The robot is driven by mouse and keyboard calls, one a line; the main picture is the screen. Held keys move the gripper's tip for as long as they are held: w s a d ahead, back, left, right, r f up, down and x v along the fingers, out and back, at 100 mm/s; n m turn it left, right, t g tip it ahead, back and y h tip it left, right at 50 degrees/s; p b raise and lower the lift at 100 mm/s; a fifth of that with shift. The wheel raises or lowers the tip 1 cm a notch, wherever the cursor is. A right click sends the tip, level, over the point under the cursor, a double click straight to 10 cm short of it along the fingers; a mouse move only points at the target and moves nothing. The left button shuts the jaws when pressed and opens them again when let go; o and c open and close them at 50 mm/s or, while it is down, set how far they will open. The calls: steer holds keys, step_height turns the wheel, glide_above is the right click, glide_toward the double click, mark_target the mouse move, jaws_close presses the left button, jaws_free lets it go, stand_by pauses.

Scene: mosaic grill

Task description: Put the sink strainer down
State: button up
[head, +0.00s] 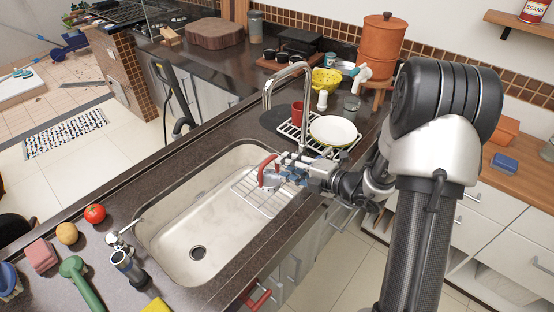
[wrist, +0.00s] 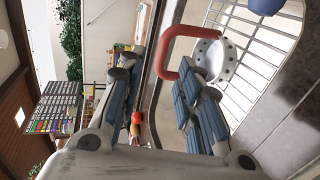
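The sink strainer is a pale metal cup with small holes and a red loop handle. In the head view its red handle (head: 266,171) stands at my gripper's tip, above the wire rack in the sink. In the wrist view the perforated cup (wrist: 229,59) lies right of the fingers, with the red handle (wrist: 184,38) arching around one fingertip. My gripper (wrist: 155,76) has its blue-padded fingers spread apart, with a gap between them. It also shows in the head view (head: 282,172). The finger hides part of the strainer, and I cannot tell whether they touch.
The steel sink (head: 180,228) has a wire rack (head: 262,190) at its right end. The faucet (head: 289,75) rises behind my gripper. A dish rack (head: 292,133) with a white plate (head: 333,131) stands close by. A tomato (head: 95,213) and other items lie left on the counter.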

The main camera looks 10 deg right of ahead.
steer(key=p+v, duration=0.1)
steer(key=v, duration=0.4)
steer(key=s+a+r+n+g+y, duration=0.1)
steer(key=s+a+r+n+g, duration=0.5)
steer(key=n, duration=0.5)
steer(key=s+a+r+n+g, duration=0.2)
steer(key=s+a+r+n, duration=0.2)
steer(key=s+a+n, duration=0.65)
steer(key=s+d+r+n+h, duration=0.2)
steer(key=s+d+n+h, duration=0.2)
steer(key=n, duration=0.8)
steer(key=s+d+r+n+t+h, duration=0.1)
steer(key=s+d+r+n+h, duration=0.2)
steer(key=n, duration=1)
steer(key=s+d+h, duration=0.2)
steer(key=s+d, duration=0.1)
steer(key=s, duration=0.1)
steer(key=shift+r, duration=0.25)
